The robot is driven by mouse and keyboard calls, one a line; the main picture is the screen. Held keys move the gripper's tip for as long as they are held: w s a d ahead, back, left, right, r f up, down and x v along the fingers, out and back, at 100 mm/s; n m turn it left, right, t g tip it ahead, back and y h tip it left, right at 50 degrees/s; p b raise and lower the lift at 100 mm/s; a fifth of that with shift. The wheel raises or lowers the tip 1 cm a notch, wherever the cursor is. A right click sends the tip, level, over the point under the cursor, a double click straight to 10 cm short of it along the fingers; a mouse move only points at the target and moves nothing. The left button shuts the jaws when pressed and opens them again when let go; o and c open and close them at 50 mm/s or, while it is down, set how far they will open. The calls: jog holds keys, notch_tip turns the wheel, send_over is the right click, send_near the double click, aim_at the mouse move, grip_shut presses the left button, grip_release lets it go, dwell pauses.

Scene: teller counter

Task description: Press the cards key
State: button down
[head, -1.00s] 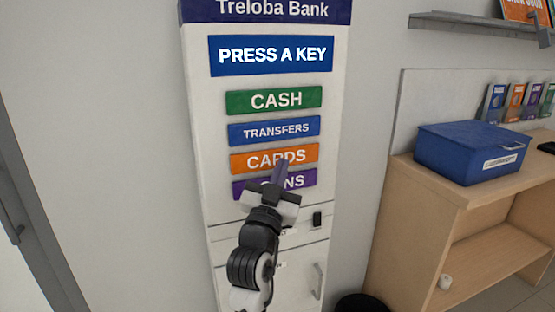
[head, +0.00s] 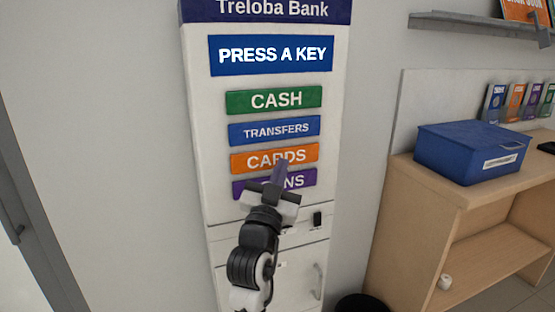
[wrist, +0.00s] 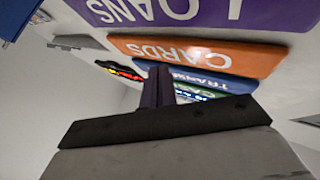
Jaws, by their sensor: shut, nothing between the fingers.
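The orange cards key (head: 250,162) is a wide bar on the front of the white kiosk, third in the column of keys. It also shows in the wrist view (wrist: 205,54), where it appears upside down. My gripper (head: 281,170) is shut and empty in front of the kiosk. In the head view its fingertips overlap the lower edge of the cards key and part of the purple loans key (head: 243,188).
Above the cards key are the blue transfers key (head: 240,133) and the green cash key (head: 240,103). The kiosk screen (head: 272,55) reads "PRESS A KEY". A wooden counter (head: 400,190) with a blue box (head: 465,155) stands at the right.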

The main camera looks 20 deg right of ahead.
jog(key=shift+w, duration=0.4)
jog(key=shift+w+b, duration=0.45)
dwell(0.6)
jog(key=shift+s, duration=0.85)
jog(key=s, duration=0.5)
jog(key=shift+p, duration=0.3)
dwell(0.6)
